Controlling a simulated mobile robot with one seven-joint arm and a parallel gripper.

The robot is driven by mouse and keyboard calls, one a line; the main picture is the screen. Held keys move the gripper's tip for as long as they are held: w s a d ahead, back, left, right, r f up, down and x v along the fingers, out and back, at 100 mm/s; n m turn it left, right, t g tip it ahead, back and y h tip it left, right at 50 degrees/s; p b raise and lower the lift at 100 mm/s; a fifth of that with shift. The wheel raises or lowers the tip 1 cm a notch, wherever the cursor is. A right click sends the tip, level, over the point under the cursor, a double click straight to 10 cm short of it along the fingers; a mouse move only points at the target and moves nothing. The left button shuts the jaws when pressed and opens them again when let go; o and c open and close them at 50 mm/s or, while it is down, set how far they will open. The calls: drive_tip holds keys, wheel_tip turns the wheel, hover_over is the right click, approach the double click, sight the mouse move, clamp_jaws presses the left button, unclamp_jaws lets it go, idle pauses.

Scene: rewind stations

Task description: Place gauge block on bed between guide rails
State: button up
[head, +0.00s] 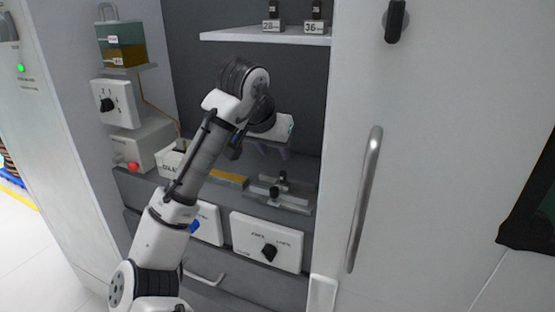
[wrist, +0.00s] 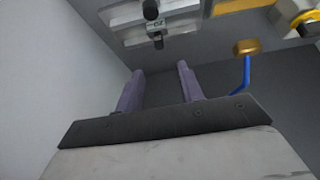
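My gripper (head: 272,151) is open in the head view, above and behind the bed. In the wrist view its two purple fingers (wrist: 160,72) stand apart with nothing between them. The bed (head: 296,205) with light guide rails lies on the worktop below; it also shows at the top of the wrist view (wrist: 120,17). A small block with a black knob (head: 274,193) sits at the rails, with another black knob (head: 282,177) behind it. In the wrist view the block's label (wrist: 157,24) looks like 20, upside down. Its exact seating between the rails is unclear.
Two knobbed blocks, marked 28 (head: 271,25) and 36 (head: 315,26), stand on the upper shelf (head: 240,35). A panel with a black dial (head: 268,252) is below the bed. A cabinet door with a long handle (head: 365,200) stands right. A red button (head: 133,168) is left.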

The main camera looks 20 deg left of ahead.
drive_tip(key=shift+s+r, duration=0.25)
drive_tip(key=shift+r, duration=0.15)
